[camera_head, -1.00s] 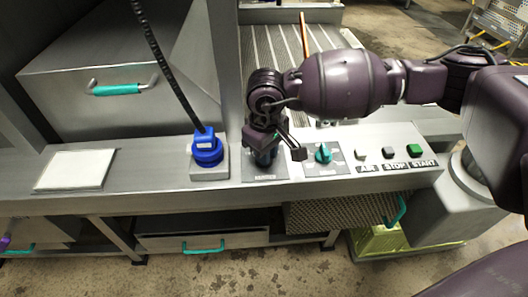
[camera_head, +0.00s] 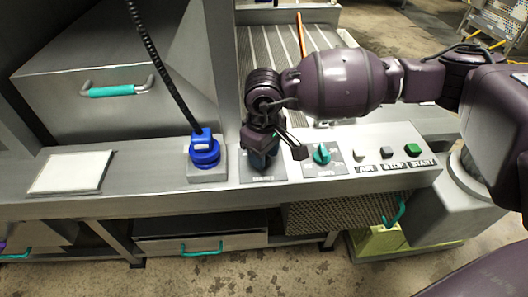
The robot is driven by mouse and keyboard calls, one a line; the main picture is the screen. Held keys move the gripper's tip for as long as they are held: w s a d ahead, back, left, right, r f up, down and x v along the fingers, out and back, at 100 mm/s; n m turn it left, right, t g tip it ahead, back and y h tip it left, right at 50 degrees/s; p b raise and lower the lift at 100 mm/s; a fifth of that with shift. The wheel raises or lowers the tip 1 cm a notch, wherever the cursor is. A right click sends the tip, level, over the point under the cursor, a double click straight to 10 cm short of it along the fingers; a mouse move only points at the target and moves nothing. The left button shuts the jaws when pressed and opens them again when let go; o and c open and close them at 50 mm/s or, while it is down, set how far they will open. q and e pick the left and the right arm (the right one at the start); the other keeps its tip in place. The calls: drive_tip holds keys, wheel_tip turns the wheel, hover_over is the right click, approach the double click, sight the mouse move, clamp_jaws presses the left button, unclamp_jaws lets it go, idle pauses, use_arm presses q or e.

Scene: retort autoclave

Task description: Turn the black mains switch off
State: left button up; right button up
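The black mains switch (camera_head: 258,161) sits on a dark label plate on the grey control ledge, between the blue plug and the teal knob. My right gripper (camera_head: 274,147) comes in from the right and points down over it. Its fingers look spread, one near the switch and the other to the right, toward the teal knob. The gripper hides the upper part of the switch, so I cannot tell its setting or whether a finger touches it. My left gripper is not in view.
A blue plug (camera_head: 205,152) with a black cable stands left of the switch. A teal knob (camera_head: 322,154) and the AIR (camera_head: 359,154), STOP (camera_head: 387,152) and START (camera_head: 413,150) buttons lie to the right. A white plate (camera_head: 72,172) lies on the left of the ledge.

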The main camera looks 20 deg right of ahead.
drive_tip(key=shift+r, duration=0.1)
wheel_tip(320, 180, up, 9)
drive_tip(key=shift+r+p, duration=0.1)
drive_tip(key=shift+p, duration=0.55)
drive_tip(key=shift+r, duration=0.7)
